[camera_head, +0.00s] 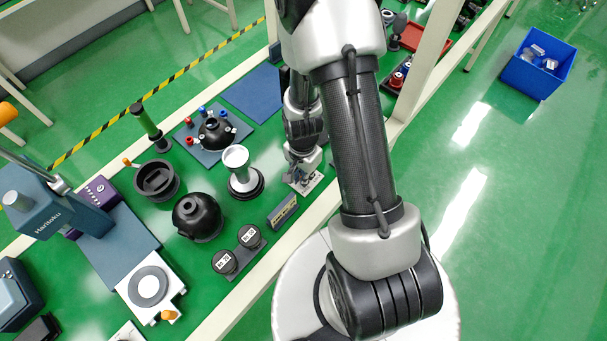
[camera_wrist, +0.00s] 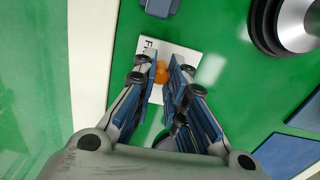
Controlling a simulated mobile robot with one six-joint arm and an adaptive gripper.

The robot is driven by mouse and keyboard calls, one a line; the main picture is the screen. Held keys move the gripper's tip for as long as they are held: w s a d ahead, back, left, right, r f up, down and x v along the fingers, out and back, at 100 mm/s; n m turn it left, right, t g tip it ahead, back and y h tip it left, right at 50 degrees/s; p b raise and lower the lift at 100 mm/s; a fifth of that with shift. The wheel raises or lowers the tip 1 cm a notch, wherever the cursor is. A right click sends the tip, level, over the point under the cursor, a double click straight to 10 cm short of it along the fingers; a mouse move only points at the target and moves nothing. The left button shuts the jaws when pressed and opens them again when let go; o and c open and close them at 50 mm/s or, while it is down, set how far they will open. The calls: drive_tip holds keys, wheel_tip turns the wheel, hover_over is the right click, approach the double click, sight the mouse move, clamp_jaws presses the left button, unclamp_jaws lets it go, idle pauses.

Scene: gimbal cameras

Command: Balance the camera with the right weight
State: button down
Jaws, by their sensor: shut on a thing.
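My gripper (camera_head: 302,182) is low over the bench at the right edge of the green mat. In the wrist view my gripper (camera_wrist: 161,78) is shut on a small orange piece (camera_wrist: 161,71), above a white plate (camera_wrist: 186,58) with dark lettering. Two round black weights (camera_head: 225,262) (camera_head: 249,236) with white labels sit in a grey holder at the front. A black domed camera housing (camera_head: 197,217) stands behind them. I cannot tell which weight fits.
A silver-topped stand on a black round base (camera_head: 245,184) is close left of my gripper. A black ring holder (camera_head: 157,180) and a blue-grey press (camera_head: 45,210) stand further left. A blue mat (camera_head: 258,92) lies behind. A blue bin (camera_head: 538,65) is on the floor.

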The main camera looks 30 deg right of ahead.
idle(0.3)
drive_tip(key=c, duration=1.6)
unclamp_jaws()
drive_tip(key=shift+o, duration=0.2)
wheel_tip(320, 180, up, 12)
drive_tip(key=shift+r, duration=0.1)
drive_tip(key=s+a+r+n+t, duration=0.2)
drive_tip(key=s+r+n, duration=0.4)
drive_tip(key=r, duration=0.5)
drive_tip(key=s+a+r+n+t, duration=0.2)
drive_tip(key=s+a+r+n, duration=0.3)
drive_tip(key=r, duration=0.7)
drive_tip(key=shift+s+a+n+t, duration=0.15)
drive_tip(key=shift+s+n+t, duration=0.15)
drive_tip(key=shift+s+n, duration=0.7)
